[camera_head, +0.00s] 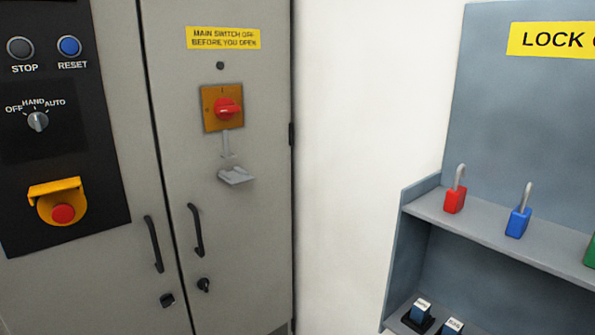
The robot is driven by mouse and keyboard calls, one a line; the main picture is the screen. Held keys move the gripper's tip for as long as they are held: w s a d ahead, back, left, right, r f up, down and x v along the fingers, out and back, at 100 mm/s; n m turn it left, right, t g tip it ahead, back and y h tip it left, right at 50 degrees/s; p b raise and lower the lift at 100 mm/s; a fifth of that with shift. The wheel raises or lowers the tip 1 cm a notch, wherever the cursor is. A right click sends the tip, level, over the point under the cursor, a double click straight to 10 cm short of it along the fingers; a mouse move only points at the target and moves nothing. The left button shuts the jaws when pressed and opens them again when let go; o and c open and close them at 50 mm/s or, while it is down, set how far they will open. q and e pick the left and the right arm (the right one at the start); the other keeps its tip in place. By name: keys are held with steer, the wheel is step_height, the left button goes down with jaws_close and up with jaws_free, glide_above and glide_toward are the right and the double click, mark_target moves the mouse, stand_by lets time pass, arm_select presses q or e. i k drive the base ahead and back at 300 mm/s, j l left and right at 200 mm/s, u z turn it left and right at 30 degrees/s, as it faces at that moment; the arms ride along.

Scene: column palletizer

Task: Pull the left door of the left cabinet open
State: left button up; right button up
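A grey cabinet with two doors fills the left of the head view. Its left door (100,280) carries a black control panel and a black upright bar handle (153,244) near its right edge. A small dark latch (167,299) sits below that handle. The left door looks shut against the right door (245,285), with a dark seam between them. The left door's left edge is outside the view. Neither of my grippers is in view, and nothing touches the handle.
The right door has its own black handle (196,230), a key lock (203,285), a red rotary switch (227,108) and a protruding grey bracket (236,176). A blue-grey shelf unit (480,225) with padlocks stands right. White wall (355,130) shows between.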

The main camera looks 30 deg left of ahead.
mark_target(107, 270)
steer(key=u, duration=2)
